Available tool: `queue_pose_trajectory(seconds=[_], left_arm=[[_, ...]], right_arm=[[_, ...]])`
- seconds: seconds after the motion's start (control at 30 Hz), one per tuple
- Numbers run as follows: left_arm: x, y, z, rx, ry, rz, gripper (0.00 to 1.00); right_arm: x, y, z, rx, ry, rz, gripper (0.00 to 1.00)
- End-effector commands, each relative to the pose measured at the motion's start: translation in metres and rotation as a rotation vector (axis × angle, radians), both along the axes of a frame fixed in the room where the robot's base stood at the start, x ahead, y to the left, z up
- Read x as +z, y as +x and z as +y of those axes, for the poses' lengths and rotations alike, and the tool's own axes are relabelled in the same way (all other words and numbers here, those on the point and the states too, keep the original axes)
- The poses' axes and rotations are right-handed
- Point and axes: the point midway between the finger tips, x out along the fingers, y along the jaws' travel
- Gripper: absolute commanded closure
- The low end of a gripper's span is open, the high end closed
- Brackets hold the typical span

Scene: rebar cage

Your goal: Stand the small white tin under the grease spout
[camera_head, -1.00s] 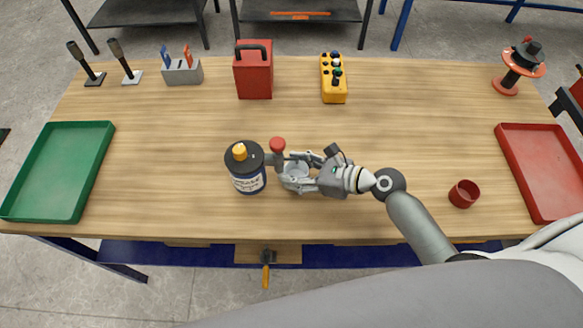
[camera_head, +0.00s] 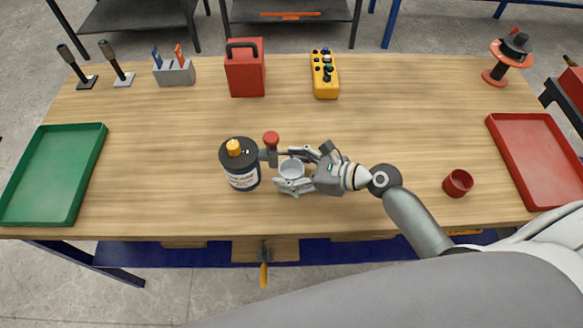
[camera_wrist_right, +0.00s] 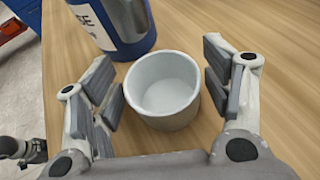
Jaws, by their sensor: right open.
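The small white tin (camera_head: 292,170) stands upright on the table, just right of the dark blue grease can (camera_head: 243,176). The can has an orange cap, and its grey spout (camera_head: 270,157) with a red knob points right, toward the tin. From above I cannot tell exactly how far the spout reaches over the tin. My right gripper (camera_head: 287,171) comes from the right with its fingers either side of the tin. In the right wrist view the tin (camera_wrist_right: 163,92) looks empty, with visible gaps to both fingers. My left gripper is out of view.
A dark red cup (camera_head: 458,183) stands right of my right arm. A red tray (camera_head: 493,128) lies at the right edge, a green tray (camera_head: 97,150) at the left. A red canister (camera_head: 245,75) and yellow control box (camera_head: 325,77) stand at the back.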

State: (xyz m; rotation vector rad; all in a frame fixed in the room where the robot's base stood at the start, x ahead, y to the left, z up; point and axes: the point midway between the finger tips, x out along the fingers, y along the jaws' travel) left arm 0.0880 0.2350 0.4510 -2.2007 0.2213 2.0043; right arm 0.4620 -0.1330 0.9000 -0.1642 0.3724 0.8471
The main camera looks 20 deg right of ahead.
Motion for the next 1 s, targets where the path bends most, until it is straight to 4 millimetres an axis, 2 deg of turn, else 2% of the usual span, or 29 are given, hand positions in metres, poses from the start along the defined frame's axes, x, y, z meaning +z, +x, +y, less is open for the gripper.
queue_pose_trajectory(seconds=[0.17,0.6,0.8,1.0], left_arm=[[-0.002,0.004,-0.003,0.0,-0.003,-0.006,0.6],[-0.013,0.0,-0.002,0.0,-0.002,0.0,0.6],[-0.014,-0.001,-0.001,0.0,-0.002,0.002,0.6],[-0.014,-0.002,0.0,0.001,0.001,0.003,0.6]], right_arm=[[0.006,-0.011,-0.013,-0.001,-0.003,-0.001,0.28],[0.038,-0.061,-0.071,-0.001,-0.002,0.001,0.28],[0.045,-0.071,-0.082,0.0,-0.001,0.0,0.28],[0.047,-0.072,-0.084,0.001,0.0,-0.002,0.28]])
